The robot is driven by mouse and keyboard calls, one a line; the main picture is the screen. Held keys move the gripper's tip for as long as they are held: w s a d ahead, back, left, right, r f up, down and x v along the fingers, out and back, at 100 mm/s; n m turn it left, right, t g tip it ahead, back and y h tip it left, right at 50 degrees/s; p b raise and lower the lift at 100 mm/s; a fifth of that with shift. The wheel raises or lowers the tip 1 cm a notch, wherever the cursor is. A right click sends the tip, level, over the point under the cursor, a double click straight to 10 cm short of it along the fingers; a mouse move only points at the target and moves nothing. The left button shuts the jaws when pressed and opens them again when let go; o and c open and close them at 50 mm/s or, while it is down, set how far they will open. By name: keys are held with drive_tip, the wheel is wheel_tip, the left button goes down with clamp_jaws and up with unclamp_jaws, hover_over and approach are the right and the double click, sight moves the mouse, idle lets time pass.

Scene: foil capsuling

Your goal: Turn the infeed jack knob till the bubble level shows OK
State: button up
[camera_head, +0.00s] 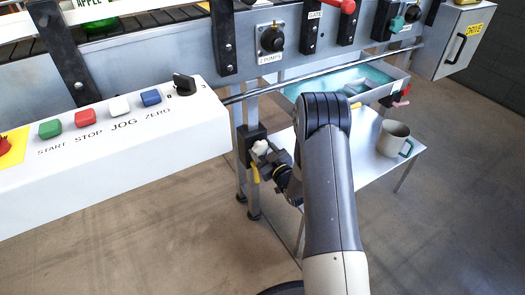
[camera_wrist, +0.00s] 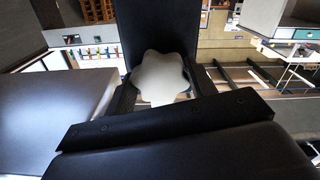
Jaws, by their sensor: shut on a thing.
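The infeed jack knob is a white, lobed knob (camera_head: 260,147) on a black block (camera_head: 252,136) at the machine's leg, left of centre in the head view. In the wrist view the knob (camera_wrist: 161,76) sits between the two dark fingers. My gripper (camera_head: 264,153) is shut on the knob, with a finger on either side of it; it also shows in the wrist view (camera_wrist: 164,90). I cannot make out a bubble level or its reading in either view. A small yellow part (camera_head: 255,173) shows just below the knob.
A white control panel (camera_head: 110,180) with coloured buttons juts out at the left. The floor in front is clear.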

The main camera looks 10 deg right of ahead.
drive_tip(key=shift+f+b, duration=0.15)
drive_tip(key=shift+b, duration=0.35)
drive_tip(key=n+b, duration=0.2)
drive_tip(key=b, duration=0.1)
drive_tip(key=shift+f, duration=0.15)
drive_tip(key=n+b, duration=0.3)
drive_tip(key=shift+b, duration=0.3)
drive_tip(key=n+b, duration=0.1)
drive_tip(key=n, duration=0.1)
drive_tip(key=shift+r+n, duration=0.2)
drive_tip(key=shift+n, duration=0.2)
drive_tip(key=shift+r+n+b, duration=0.1)
drive_tip(key=shift+n+b, duration=0.2)
drive_tip(key=shift+n, duration=1.6)
drive_tip(key=o, duration=1)
drive_tip(key=shift+c, duration=0.2)
